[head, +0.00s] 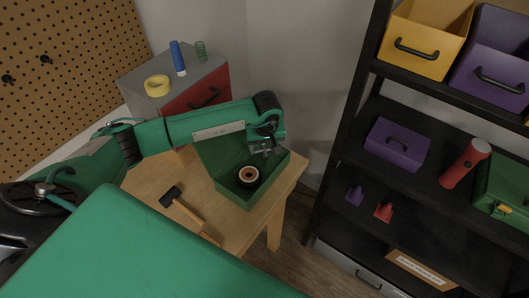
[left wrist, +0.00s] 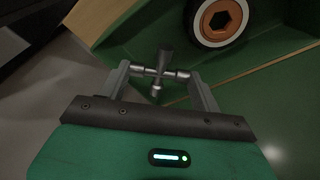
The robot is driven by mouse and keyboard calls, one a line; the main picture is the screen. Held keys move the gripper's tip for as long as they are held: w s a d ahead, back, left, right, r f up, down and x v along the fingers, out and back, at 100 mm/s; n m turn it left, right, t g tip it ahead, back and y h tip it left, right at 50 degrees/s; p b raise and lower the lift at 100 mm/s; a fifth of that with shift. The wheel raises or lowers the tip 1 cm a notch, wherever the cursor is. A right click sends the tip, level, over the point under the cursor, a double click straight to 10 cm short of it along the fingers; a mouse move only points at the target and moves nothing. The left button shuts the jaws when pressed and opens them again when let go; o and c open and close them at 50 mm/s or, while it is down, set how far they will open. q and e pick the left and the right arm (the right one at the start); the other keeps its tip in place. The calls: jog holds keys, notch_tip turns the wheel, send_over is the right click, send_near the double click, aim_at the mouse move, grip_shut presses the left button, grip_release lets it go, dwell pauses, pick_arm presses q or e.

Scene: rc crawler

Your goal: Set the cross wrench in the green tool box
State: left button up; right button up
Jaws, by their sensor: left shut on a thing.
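The green tool box (head: 238,200) stands open on the wooden table in the head view. A small black wheel with a light ring and orange hub (head: 249,176) lies in it. My left gripper (head: 264,150) is over the back right part of the box. In the left wrist view, the gripper (left wrist: 161,82) is shut on the grey metal cross wrench (left wrist: 159,70), with its arms between the fingers. The wheel (left wrist: 220,21) and green box walls (left wrist: 150,30) show beyond it. I cannot tell whether the wrench touches the box. My right gripper is not in view.
A hammer (head: 188,209) lies on the table (head: 150,184) left of the box. A grey cabinet (head: 205,72) behind holds yellow tape (head: 157,86), a blue tube (head: 178,58) and a green spring (head: 200,51). A black shelf (head: 346,130) with bins stands to the right.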

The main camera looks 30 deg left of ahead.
aim_at(265, 163)
pick_arm(q)
jog(key=shift+f, duration=0.9)
notch_tip(265, 163, down, 3)
jog(key=shift+p, duration=0.8)
jog(key=shift+f, duration=0.5)
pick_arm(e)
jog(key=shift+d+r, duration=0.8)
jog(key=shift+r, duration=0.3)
pick_arm(q)
jog(key=shift+f, duration=0.25)
jog(key=o, duration=1)
jog(key=shift+r, duration=0.1)
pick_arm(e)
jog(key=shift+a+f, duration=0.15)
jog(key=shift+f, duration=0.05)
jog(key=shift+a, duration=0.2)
